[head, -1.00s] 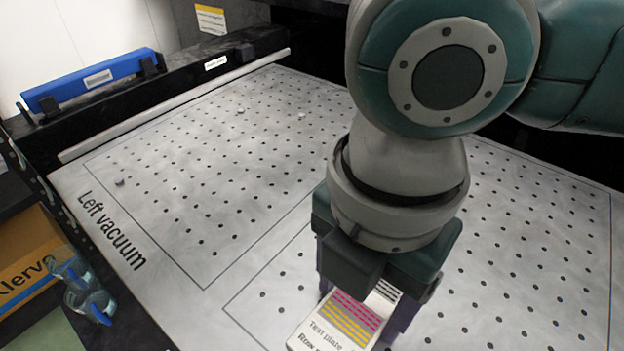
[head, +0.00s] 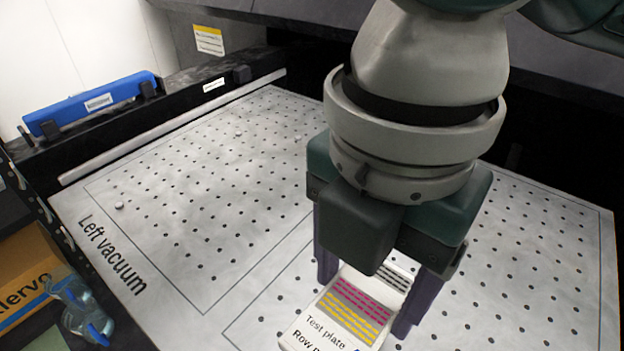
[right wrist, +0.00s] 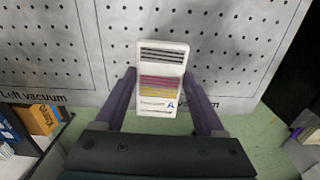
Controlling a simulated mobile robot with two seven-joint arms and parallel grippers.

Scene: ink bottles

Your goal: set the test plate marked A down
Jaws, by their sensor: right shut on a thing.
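The test plate (head: 340,314) is a white slab with black, magenta and yellow dashed rows and the printed words "Test plate". In the right wrist view the plate (right wrist: 163,62) also shows a blue letter A near its lower right corner. My right gripper (head: 376,285) is shut on the plate, one purple finger along each long side. The plate is seen over the perforated vacuum bed (head: 215,240); whether it touches the bed I cannot tell. In the head view its near end is cut by the bottom edge. My left gripper is not in view.
The bed area marked "Left vacuum" is largely clear, with a few small pale bits (head: 119,205) on it. A blue bar (head: 90,103) lies on the dark back rail. A cardboard box (head: 28,270) and clear bottles with blue parts (head: 82,312) stand off the left edge.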

